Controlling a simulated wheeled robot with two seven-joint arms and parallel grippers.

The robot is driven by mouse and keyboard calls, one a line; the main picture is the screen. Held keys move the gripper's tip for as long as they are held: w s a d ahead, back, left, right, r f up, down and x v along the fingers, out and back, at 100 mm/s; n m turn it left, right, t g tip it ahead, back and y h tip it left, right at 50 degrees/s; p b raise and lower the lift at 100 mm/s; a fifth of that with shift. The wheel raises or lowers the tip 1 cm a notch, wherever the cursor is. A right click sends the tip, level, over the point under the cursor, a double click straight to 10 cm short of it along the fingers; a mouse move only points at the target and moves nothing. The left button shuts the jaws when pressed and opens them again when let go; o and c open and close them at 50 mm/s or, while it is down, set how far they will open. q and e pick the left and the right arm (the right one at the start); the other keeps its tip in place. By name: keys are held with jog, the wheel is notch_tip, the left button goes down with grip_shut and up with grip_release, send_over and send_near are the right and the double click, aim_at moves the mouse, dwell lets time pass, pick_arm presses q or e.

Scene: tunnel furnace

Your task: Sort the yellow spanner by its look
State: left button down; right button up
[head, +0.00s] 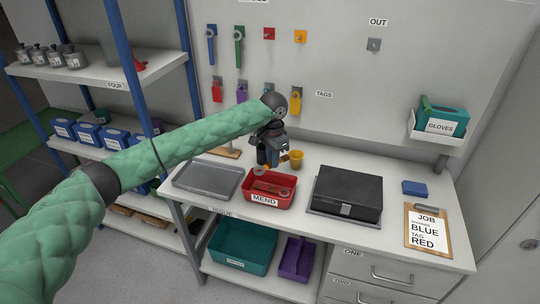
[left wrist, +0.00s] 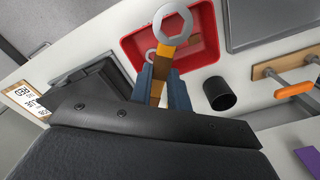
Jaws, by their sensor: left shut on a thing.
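The yellow spanner (left wrist: 167,52) is held between the blue fingers of my left gripper (left wrist: 165,85) in the left wrist view. Its grey ring end points away from the gripper, over the red tray. In the head view my left gripper (head: 272,157) is above the back of the red tray marked MEND (head: 264,200), where the spanner is small and partly hidden. Something like a spanner lies inside that tray. The tray also shows in the left wrist view (left wrist: 207,35). My right gripper is in neither view.
A grey tray (head: 208,181) stands left of the red tray, a black case (head: 347,190) right of it. A dark cup (left wrist: 219,93) is near the gripper. Teal (head: 240,248) and purple (head: 296,258) bins sit below. The clipboard (head: 427,231) reads BLUE, RED.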

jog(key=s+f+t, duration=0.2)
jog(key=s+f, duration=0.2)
pick_arm(q)
jog(key=w+f+m+b, duration=0.1)
jog(key=f+m, duration=0.2)
jog(key=f+m+b, duration=0.2)
jog(key=f+m, duration=0.2)
jog(key=w+a+f+m+b, duration=0.1)
jog(key=f+m+b, duration=0.1)
jog(key=f+m, duration=0.1)
jog(key=shift+w+f+m, duration=0.35)
jog(key=shift+m, duration=0.05)
jog(key=shift+f+b, duration=0.4)
jog(key=shift+f, duration=1.95)
jog(key=shift+f+b, duration=0.35)
jog(key=shift+f, duration=0.15)
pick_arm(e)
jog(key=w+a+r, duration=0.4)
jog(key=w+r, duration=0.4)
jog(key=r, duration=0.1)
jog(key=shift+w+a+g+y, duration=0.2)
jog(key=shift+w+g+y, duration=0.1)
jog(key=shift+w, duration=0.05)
